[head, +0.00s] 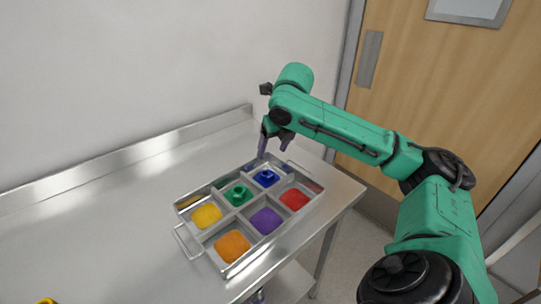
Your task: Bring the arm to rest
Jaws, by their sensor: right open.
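My right arm comes in from the right, and its right gripper (273,150) is above the back edge of the metal tray (181,239). Its fingers point down, apart, with nothing seen between them. The tray has six compartments with coloured pads: yellow (206,216), green, blue, orange (232,246), purple (266,221) and red (294,199). A green washer-like piece (238,193) lies in the green compartment and a blue one (265,177) in the blue compartment. My left gripper is not in view.
The tray stands near the right end of a metal table (95,225) with a raised back edge. The table left of the tray is mostly clear. A small yellow and black thing (47,301) shows at the bottom edge. A wooden door (430,85) is behind my arm.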

